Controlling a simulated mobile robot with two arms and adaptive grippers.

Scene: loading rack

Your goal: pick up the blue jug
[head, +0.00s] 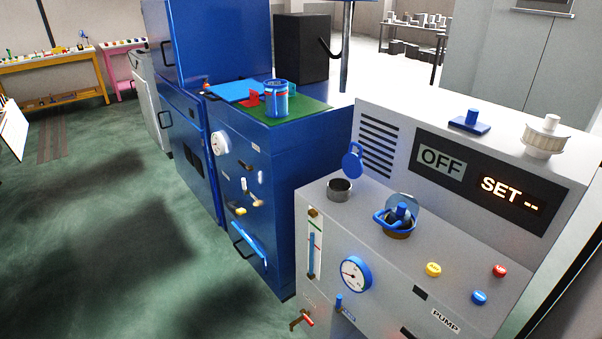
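A blue cylindrical vessel that looks like the blue jug (276,101) stands upright on the green mat (307,108) on top of the blue cabinet (307,155). Neither of my grippers is in view.
A grey machine (440,240) with knobs, a gauge and an OFF display stands at the front right. A blue handled part (398,215) sits in its top opening. The floor at left is clear.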

